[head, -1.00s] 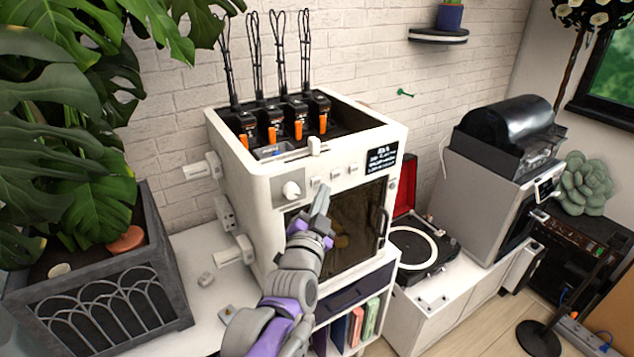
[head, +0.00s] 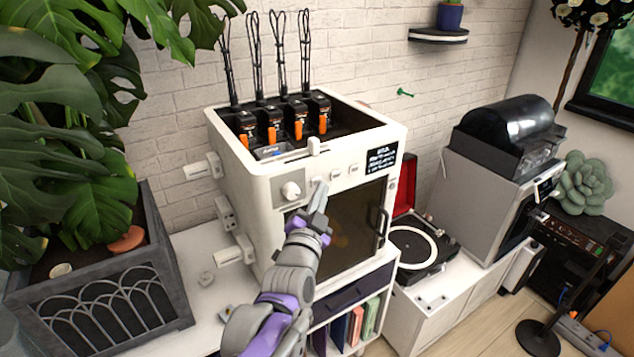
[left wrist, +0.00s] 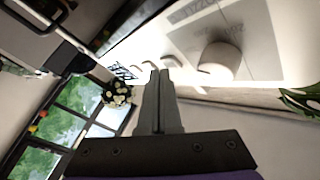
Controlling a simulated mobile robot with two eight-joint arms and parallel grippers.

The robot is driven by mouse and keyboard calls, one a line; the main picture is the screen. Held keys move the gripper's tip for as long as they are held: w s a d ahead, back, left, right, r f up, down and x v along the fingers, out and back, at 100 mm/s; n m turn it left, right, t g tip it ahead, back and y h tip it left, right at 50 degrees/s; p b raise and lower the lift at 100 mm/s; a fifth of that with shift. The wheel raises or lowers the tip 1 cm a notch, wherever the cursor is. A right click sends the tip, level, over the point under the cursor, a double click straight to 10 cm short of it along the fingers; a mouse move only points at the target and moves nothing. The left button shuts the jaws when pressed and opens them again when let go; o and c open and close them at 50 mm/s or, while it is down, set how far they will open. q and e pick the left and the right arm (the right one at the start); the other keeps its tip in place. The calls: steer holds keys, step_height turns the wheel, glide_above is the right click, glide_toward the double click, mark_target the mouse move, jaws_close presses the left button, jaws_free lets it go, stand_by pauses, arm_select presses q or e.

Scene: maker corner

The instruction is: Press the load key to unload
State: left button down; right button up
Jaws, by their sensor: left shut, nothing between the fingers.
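A white printer-like machine (head: 262,215) stands on the low cabinet. Its front panel has a round knob (head: 291,190), a row of small white keys and a dark display (head: 381,160) with lit text too small to read. My left gripper (head: 321,187) is shut and empty, its tips at the key nearest the knob. In the left wrist view the shut fingertips (left wrist: 159,74) overlap the panel close to a key (left wrist: 170,62), beside the knob (left wrist: 218,61). Contact cannot be told for sure. The middle key (head: 336,174) and the right key (head: 352,169) are uncovered. Key labels are not legible. My right gripper is not in view.
The machine's dark glass door (head: 352,228) with a handle (head: 383,222) lies below the keys. Filament feeders with cables stand on its top. A planter (head: 105,290) is at left, a record player (head: 420,250) at right.

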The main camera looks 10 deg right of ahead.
arm_select(q)
steer(key=shift+w+a, duration=0.1)
steer(key=shift+w, duration=0.3)
steer(key=shift+s, duration=0.1)
stand_by(0.5)
steer(key=shift+s+d, duration=0.25)
steer(key=shift+s, duration=0.45)
steer(key=shift+b, duration=0.3)
